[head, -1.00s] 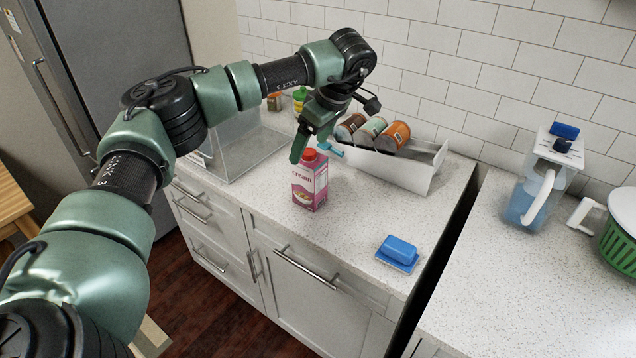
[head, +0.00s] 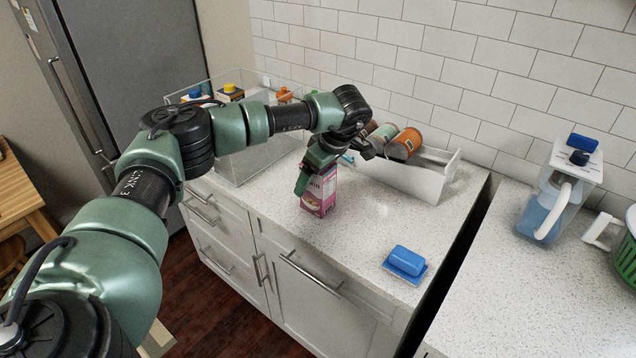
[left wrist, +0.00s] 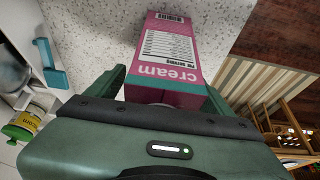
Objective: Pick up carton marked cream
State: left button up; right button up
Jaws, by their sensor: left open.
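The carton marked cream (head: 319,196) is pink with a teal top band and stands upright on the speckled counter. My left gripper (head: 306,180) is lowered over its top in the head view and hides its cap and upper part. In the left wrist view the carton (left wrist: 170,55) shows its printed side with the word cream, lying between the two green fingers of my left gripper (left wrist: 165,95). The fingers are spread on either side of the carton's top end, with a gap visible at the left. My right gripper is not in view.
A white bin (head: 425,178) with several cans stands right behind the carton. A clear case (head: 250,160) is behind left. A blue butter dish (head: 405,262) sits to the front right. A pitcher (head: 545,205) stands on the right counter, past a dark gap.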

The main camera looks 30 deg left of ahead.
pick_arm(q)
grip_shut()
jog(key=shift+r, duration=0.1)
jog(key=shift+r, duration=0.1)
